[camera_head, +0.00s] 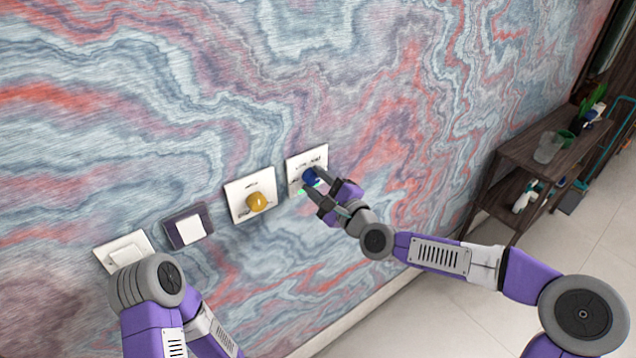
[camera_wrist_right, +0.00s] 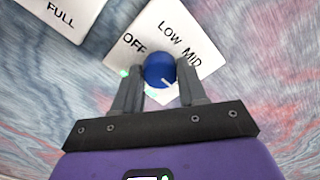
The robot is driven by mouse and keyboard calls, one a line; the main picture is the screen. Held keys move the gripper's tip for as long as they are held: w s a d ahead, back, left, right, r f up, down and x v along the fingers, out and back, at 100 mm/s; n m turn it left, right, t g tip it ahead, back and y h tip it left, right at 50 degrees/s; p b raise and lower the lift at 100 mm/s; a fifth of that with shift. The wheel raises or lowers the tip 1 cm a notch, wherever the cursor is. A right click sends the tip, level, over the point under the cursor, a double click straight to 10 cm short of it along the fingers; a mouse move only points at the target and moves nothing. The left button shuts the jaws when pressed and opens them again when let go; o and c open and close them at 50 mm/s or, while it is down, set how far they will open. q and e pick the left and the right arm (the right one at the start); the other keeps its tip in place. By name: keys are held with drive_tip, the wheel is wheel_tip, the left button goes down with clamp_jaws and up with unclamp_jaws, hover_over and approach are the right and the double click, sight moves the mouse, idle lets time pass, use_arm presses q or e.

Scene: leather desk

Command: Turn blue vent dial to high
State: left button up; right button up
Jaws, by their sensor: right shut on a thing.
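The blue vent dial (camera_head: 309,177) is on a white wall plate (camera_head: 318,154), the rightmost in the row. My right gripper (camera_head: 308,182) is shut on the dial, one finger on each side. In the right wrist view the blue dial (camera_wrist_right: 158,68) sits between the two fingers of the gripper (camera_wrist_right: 160,74). A short white mark on the dial points to the lower right. OFF, LOW and MID are readable on the plate (camera_wrist_right: 170,14); a HIGH label is not visible. My left gripper is out of view; only its arm shows at lower left.
A plate with a yellow dial (camera_head: 257,202) is just left of the blue one. A dark-framed switch (camera_head: 189,231) and a white switch (camera_head: 125,252) are further left. A dark shelf (camera_head: 540,155) with a plant and cups stands at right. The wall above the row is clear.

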drive_tip(key=o, duration=1.1)
drive_tip(key=shift+c, duration=0.2)
drive_tip(key=p+v, duration=0.1)
drive_tip(key=v, duration=0.6)
drive_tip(key=shift+s, duration=0.25)
drive_tip(key=shift+d, duration=0.15)
